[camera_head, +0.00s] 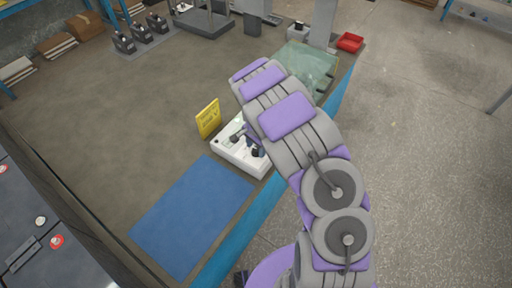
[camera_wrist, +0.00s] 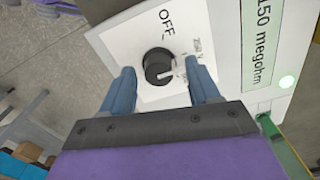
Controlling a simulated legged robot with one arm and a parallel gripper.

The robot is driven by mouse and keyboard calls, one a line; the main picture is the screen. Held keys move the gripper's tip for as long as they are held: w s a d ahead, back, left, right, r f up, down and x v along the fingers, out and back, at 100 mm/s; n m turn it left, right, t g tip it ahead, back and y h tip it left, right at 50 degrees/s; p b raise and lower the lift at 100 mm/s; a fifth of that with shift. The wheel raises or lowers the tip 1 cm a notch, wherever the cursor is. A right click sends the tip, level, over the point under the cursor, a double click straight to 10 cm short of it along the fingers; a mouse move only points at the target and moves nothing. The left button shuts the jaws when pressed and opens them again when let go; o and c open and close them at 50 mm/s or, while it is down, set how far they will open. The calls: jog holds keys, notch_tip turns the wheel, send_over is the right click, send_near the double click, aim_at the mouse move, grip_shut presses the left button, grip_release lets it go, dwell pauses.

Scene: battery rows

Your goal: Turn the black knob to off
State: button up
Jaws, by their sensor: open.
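The black knob (camera_wrist: 158,66) is round with a light pointer mark. My gripper (camera_wrist: 162,80) is open, with one blue finger on each side of the knob. I cannot tell whether a finger touches it.
A yellow sign (camera_head: 208,118) stands just behind the box. A blue mat (camera_head: 190,215) lies in front. A red tray (camera_head: 350,42) is farther back.

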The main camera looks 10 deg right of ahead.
jog(key=shift+c, duration=0.3)
jog(key=c, duration=1)
jog(key=shift+r+n+p, duration=0.1)
jog(key=shift+n+p, duration=0.2)
jog(key=shift+p, duration=0.1)
jog(key=shift+n+p, duration=0.6)
jog(key=n+p, duration=0.2)
jog(key=n, duration=0.1)
jog(key=shift+p, duration=0.35)
jog(key=n+p, duration=0.2)
jog(key=n, duration=0.2)
jog(key=shift+n+p, duration=0.85)
jog(key=shift+n, duration=0.65)
jog(key=shift+w, duration=0.1)
